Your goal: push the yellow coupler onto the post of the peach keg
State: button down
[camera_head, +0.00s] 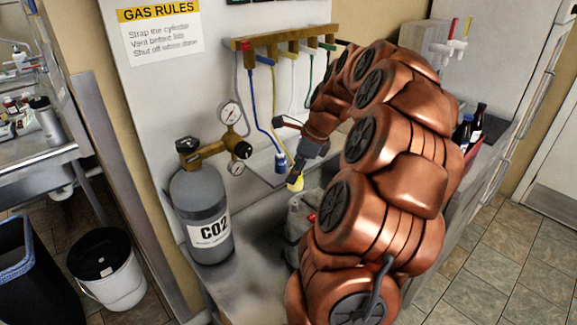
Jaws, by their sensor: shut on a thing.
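The yellow coupler (297,185) is at the tips of my gripper (295,177), which is shut on it. They are at the middle of the view, just above a grey keg (294,222) that is largely hidden behind my arm. A small red part (311,217) shows on this keg's top. I cannot make out a peach keg or its post; my arm covers much of that area. I cannot tell whether the coupler touches anything below it.
A grey CO2 cylinder (202,205) with a brass regulator and gauges stands at left on the metal counter. A blue coupler (281,163) hangs on a blue hose behind my gripper. A wooden manifold (282,38) with hoses is above. Dark bottles (476,124) stand at right.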

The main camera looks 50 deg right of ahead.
jog(key=b, duration=0.2)
send_over(294, 203)
jog(key=shift+d+f, duration=0.1)
jog(key=shift+f, duration=2.4)
jog(key=shift+f+b, duration=0.35)
jog(key=shift+f, duration=1.4)
dwell(2.7)
jog(key=c, duration=0.6)
grip_release()
jog(key=o, duration=0.6)
